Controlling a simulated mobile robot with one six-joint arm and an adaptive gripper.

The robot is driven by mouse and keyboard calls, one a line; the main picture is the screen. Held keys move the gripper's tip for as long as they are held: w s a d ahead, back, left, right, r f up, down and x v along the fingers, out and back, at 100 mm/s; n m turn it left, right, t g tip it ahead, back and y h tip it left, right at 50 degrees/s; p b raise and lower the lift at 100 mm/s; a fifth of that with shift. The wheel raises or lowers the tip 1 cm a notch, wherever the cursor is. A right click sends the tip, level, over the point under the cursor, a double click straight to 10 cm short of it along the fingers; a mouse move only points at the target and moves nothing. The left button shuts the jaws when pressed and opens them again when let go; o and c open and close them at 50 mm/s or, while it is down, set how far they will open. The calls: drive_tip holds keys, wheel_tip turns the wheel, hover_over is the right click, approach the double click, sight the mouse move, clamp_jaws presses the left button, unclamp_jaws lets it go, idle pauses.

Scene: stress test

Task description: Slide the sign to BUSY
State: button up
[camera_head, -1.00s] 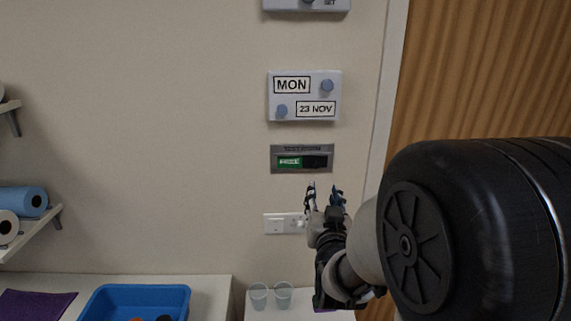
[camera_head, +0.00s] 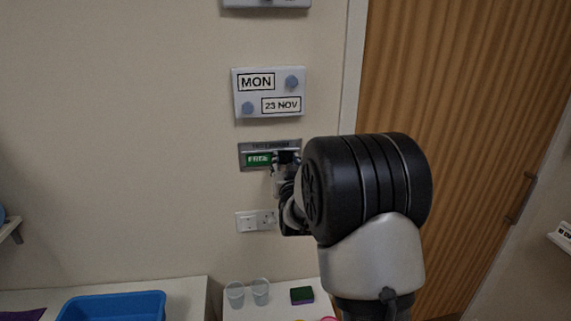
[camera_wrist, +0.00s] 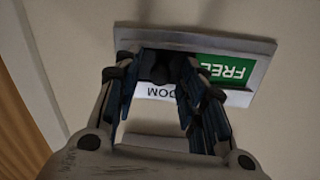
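The sign (camera_head: 257,159) is a grey plate on the wall with a green panel reading FREE on its left and a dark part on its right. It also shows upside down in the wrist view, with the green FREE panel (camera_wrist: 224,68) at upper right. My gripper (camera_head: 284,160) is at the sign's right half and hides part of it. In the wrist view my gripper (camera_wrist: 165,90) has its two blue-padded fingers apart, with a dark knob (camera_wrist: 165,70) of the sign between their tips. Whether the fingers touch the knob is not clear.
A calendar board (camera_head: 271,93) with two round knobs hangs above the sign. A socket plate (camera_head: 256,220) is below. A wooden door (camera_head: 465,130) stands to the right. Cups (camera_head: 247,292), a sponge (camera_head: 302,295) and a blue tray (camera_head: 112,306) are on the surfaces below.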

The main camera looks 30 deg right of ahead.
drive_tip(key=shift+c, duration=0.2)
clamp_jaws()
idle(0.6)
